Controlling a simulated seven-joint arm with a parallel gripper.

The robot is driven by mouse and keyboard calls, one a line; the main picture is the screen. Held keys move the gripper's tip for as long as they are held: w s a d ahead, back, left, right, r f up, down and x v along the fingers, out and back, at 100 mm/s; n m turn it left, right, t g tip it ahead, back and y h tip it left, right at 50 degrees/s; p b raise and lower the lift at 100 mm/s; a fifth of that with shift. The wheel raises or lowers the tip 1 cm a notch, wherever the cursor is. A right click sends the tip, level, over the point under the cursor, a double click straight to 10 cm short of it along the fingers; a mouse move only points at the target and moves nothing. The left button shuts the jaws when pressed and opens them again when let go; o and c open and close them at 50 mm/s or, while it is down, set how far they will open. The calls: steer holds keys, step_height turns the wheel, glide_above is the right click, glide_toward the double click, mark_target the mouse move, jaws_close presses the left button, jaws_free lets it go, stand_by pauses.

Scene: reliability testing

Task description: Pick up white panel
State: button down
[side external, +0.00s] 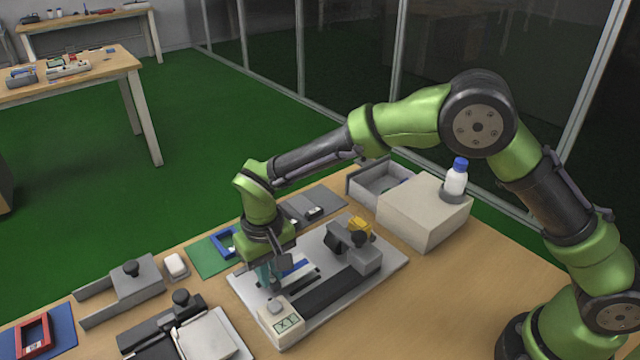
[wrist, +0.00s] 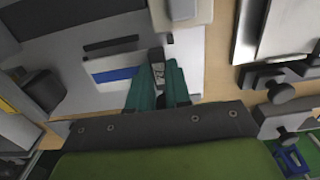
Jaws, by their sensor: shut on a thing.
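My gripper (side external: 268,286) points down over the left part of a grey test device (side external: 388,270). Its teal fingers (wrist: 158,72) are shut on the white panel (wrist: 104,68), which has a blue stripe and shows beside the fingers in the wrist view. In the side view the panel (side external: 298,270) shows only in part, just right of the fingers.
A display box (side external: 284,322) stands close in front of the fingers. A clamp with a black knob (side external: 358,240) stands to the right. A beige box (side external: 425,212) carries a blue-capped bottle (side external: 456,180). Fixtures (side external: 138,284) crowd the left; the table's right front is clear.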

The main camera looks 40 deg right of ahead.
steer(key=shift+r, duration=1.55)
